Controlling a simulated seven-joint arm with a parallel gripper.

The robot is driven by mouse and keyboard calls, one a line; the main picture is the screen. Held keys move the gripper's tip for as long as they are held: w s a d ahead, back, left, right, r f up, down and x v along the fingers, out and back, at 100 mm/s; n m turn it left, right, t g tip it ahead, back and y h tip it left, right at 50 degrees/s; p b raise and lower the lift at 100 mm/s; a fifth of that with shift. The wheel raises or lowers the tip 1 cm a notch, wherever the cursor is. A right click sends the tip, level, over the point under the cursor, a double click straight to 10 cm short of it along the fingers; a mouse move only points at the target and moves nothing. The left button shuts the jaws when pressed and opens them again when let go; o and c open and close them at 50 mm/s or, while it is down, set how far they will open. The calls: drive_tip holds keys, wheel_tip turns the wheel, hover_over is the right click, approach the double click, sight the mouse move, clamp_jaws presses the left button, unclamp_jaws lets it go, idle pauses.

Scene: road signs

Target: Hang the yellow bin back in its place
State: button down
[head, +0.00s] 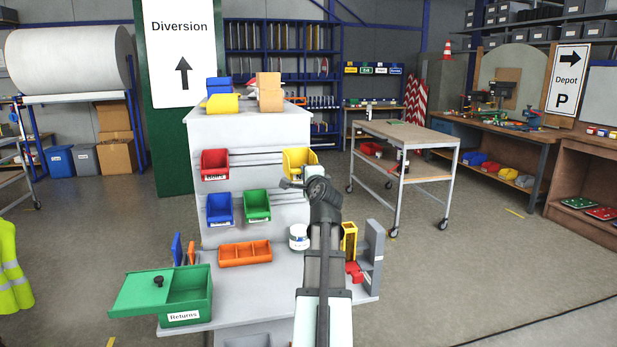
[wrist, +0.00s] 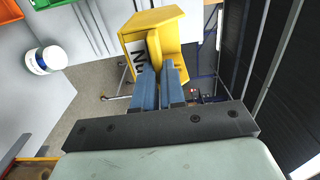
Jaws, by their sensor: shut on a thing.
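The yellow bin (head: 299,159) is at the right end of the upper rails (head: 254,156) on the grey panel, right of the red bin (head: 214,163). In the wrist view the yellow bin (wrist: 152,28) is tilted, with a partly covered label starting "Nu". My gripper (wrist: 166,70) is shut on the bin's label side. In the head view my wrist covers the bin's lower part, so I cannot tell whether its back touches the rails.
On the lower rails hang a blue bin (head: 219,208) and a green bin (head: 257,204). Below stand an orange divided tray (head: 245,253), a white jar (head: 299,237) and a green Returns box (head: 187,297). Yellow and wooden items (head: 268,92) sit on top of the panel.

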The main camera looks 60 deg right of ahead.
sight(296, 165)
drive_tip(key=shift+x, duration=7.55)
drive_tip(key=shift+f, duration=0.15)
drive_tip(key=shift+f, duration=0.95)
drive_tip(key=c, duration=1.1)
unclamp_jaws()
drive_tip(key=shift+c, duration=0.2)
drive_tip(key=v, duration=1.3)
drive_tip(key=shift+s+a, duration=0.25)
drive_tip(key=shift+a, duration=0.05)
drive_tip(key=shift+w, duration=0.1)
